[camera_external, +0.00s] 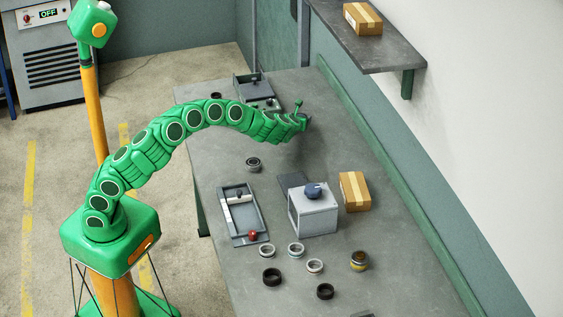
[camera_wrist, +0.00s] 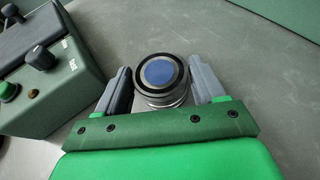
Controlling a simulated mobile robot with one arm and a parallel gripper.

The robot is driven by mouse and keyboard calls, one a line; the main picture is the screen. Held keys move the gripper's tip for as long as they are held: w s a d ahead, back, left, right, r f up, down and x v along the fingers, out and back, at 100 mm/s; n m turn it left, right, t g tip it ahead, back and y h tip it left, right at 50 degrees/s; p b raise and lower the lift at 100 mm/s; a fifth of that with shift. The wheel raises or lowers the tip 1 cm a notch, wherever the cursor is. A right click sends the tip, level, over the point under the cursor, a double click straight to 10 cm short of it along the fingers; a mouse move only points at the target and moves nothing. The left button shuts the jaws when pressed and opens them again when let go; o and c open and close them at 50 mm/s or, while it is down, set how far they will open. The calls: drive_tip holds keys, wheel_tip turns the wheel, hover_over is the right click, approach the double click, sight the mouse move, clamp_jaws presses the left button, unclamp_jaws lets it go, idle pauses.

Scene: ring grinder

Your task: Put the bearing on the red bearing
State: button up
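In the wrist view a round bearing-like stack (camera_wrist: 160,98), with a blue disc in a dark ring and silvery rings below, stands between the two fingers of my gripper (camera_wrist: 162,80). The fingers flank it closely; I cannot tell whether both press on it. In the external view my gripper (camera_external: 303,121) is low over the far part of the table, and what lies between its fingers is hidden. Several ring-shaped bearings lie at the near end, including a silver one (camera_external: 296,250), a black one (camera_external: 271,277) and a yellowish-brown one (camera_external: 359,260). I cannot make out a red bearing.
A grey box with a dark knob (camera_external: 314,212), a cardboard box (camera_external: 355,191) and a tray with a red knob (camera_external: 240,213) stand mid-table. A dark ring (camera_external: 252,164) lies beyond the tray. A control box (camera_wrist: 50,75) is left of my gripper. A shelf (camera_external: 370,47) overhangs the right.

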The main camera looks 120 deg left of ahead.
drive_tip(key=o, duration=0.3)
drive_tip(key=shift+o, duration=0.2)
drive_tip(key=shift+r, duration=0.1)
drive_tip(key=shift+v, duration=6)
